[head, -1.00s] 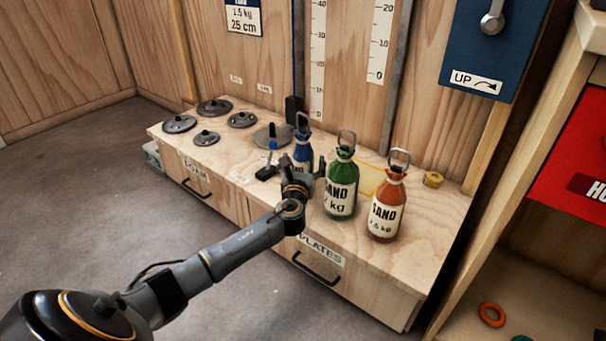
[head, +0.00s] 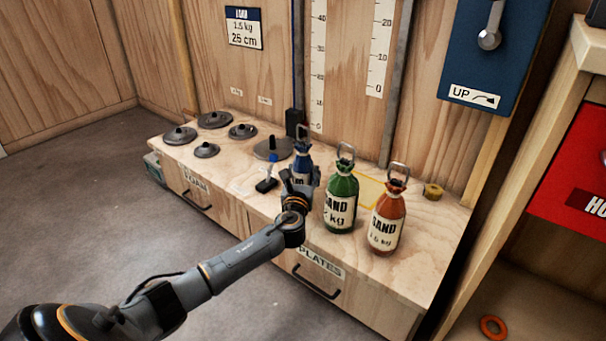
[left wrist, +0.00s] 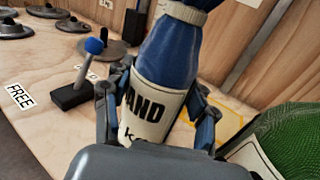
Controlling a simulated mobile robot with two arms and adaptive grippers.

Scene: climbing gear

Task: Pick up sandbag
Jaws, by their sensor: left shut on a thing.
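Three sandbags with metal loops on top stand in a row on the wooden bench (head: 428,268). The blue sandbag (head: 301,163) is at the left, the green sandbag (head: 341,190) in the middle, the orange sandbag (head: 390,208) at the right. My left gripper (head: 302,184) is at the blue sandbag, partly hiding it. In the left wrist view the fingers are on both sides of the blue sandbag (left wrist: 172,60), shut on its labelled body. The green sandbag (left wrist: 288,140) is close at the right there. My right gripper is not in view.
A small lever with a blue knob (head: 271,160) stands left of the blue sandbag, near a grey plate (head: 272,148). Several grey discs (head: 180,135) lie at the bench's left. A yellow-framed square (head: 370,192) and a tape roll (head: 433,190) are behind the other sandbags.

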